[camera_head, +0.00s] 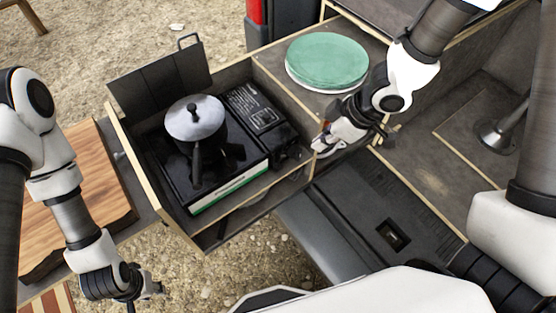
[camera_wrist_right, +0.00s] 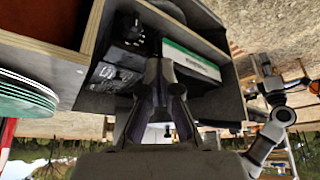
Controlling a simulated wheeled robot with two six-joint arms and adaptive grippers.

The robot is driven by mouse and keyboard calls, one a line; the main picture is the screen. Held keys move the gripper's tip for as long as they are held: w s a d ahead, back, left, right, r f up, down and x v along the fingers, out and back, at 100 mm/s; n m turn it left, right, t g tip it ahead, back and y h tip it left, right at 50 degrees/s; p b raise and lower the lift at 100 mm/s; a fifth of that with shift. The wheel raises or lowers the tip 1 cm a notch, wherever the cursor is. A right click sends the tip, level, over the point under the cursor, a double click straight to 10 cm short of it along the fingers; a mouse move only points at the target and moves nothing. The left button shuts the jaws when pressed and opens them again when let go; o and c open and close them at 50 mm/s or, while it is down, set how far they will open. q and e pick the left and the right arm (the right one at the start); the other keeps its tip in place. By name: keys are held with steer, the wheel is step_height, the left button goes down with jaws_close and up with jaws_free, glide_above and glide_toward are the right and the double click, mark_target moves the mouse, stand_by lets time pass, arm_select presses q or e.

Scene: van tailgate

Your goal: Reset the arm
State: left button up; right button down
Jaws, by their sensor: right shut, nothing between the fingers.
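My right arm reaches in from the upper right in the head view. Its gripper (camera_head: 322,148) is at the right end of the pulled-out wooden drawer (camera_head: 205,240), near its rim. In the right wrist view the right gripper's fingers (camera_wrist_right: 160,72) are together and hold nothing; the drawer lies beyond them. My left gripper (camera_head: 140,292) hangs low at the left, over the gravel beside the wooden board, apart from the drawer. Its fingers are small and dark, so I cannot tell how far apart they are.
The drawer holds a black stove with a lidded pot (camera_head: 195,118) and a black box (camera_head: 258,115). Green plates (camera_head: 328,60) are stacked behind it. A wooden board (camera_head: 75,205) lies on the left. Open gravel (camera_head: 100,30) shows at the upper left.

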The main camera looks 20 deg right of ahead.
stand_by(0.4)
steer(key=s+a+f+m+g, duration=0.1)
steer(key=s+f+m+g, duration=0.4)
steer(key=s+f, duration=1.2)
steer(key=d+f+m+t+h, duration=0.2)
steer(key=d+f+m+h, duration=0.2)
steer(key=m, duration=0.3)
steer(key=shift+w+d+f+b, duration=0.35)
steer(key=shift+d+f+b, duration=0.05)
steer(key=shift+d+f, duration=0.25)
